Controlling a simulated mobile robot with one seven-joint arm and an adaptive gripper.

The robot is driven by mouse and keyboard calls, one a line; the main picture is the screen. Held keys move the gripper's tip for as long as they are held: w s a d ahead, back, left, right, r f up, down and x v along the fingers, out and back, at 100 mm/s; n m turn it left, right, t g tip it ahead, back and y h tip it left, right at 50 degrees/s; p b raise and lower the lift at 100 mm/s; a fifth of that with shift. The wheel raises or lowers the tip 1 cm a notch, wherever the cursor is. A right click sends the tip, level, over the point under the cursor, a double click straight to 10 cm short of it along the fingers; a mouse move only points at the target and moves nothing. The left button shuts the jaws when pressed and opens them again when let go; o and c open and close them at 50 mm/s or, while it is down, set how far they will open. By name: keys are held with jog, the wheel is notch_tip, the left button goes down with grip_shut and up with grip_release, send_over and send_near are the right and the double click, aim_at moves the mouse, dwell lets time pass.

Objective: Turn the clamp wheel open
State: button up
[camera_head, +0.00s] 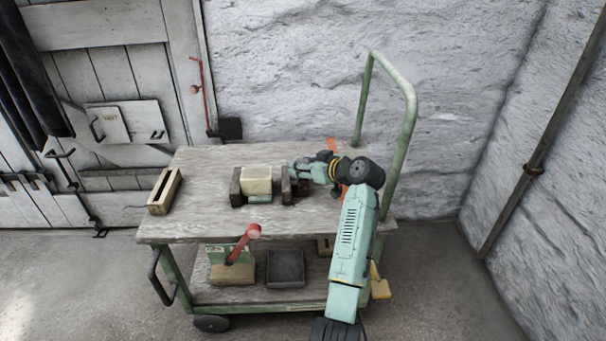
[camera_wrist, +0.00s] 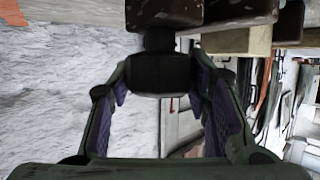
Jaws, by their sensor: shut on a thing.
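The clamp (camera_head: 237,188) sits on the wooden cart top, with dark jaws on either side of a pale block (camera_head: 257,178). My gripper (camera_head: 297,170) reaches in from the right, at the clamp's right end. In the wrist view my gripper (camera_wrist: 160,84) has its fingers on both sides of a dark, rounded clamp wheel (camera_wrist: 160,72) and is shut on it. The wheel sits against a dark brown clamp jaw (camera_wrist: 165,12). In the head view my gripper hides the wheel.
The green cart (camera_head: 180,232) has a tall tube handle (camera_head: 408,120) to the right of my arm. A slotted wooden block (camera_head: 165,190) lies at the left of the top. A red-handled lever (camera_head: 245,242) and a dark tray (camera_head: 285,268) are on the lower shelf.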

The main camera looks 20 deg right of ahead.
jog(key=shift+f+n+g+y+b, duration=0.15)
jog(key=shift+n+g+y+b, duration=0.15)
jog(key=shift+n+y+b, duration=0.35)
jog(key=o, duration=1.2)
jog(key=v, duration=1.2)
jog(key=shift+d, duration=0.15)
jog(key=shift+w, duration=0.15)
